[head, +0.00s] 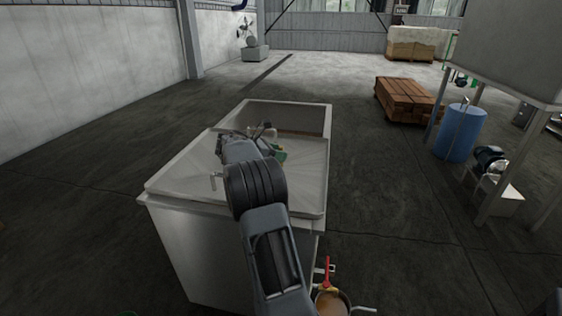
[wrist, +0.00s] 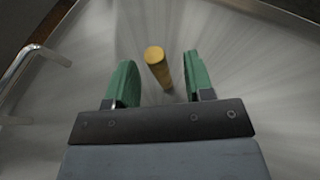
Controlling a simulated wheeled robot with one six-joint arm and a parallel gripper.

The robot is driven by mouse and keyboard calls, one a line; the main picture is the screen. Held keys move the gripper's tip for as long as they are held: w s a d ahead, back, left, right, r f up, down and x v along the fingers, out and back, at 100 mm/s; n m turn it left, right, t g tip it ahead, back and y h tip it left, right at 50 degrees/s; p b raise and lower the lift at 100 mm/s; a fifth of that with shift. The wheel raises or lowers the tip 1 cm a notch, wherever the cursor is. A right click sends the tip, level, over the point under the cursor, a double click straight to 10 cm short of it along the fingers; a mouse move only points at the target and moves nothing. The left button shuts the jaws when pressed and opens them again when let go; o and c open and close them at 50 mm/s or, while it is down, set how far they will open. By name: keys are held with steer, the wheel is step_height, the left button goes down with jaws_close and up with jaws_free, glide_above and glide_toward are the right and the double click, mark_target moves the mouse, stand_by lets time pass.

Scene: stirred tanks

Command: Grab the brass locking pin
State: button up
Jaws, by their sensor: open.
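The brass locking pin (wrist: 158,66) is a yellow cylinder on the grey metal top, and it shows in the wrist view. My gripper (wrist: 160,80) is open, with its two green fingers on either side of the pin.
A blue drum (head: 460,133) stands farther right.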

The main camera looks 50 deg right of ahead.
jaws_close()
stand_by(0.4)
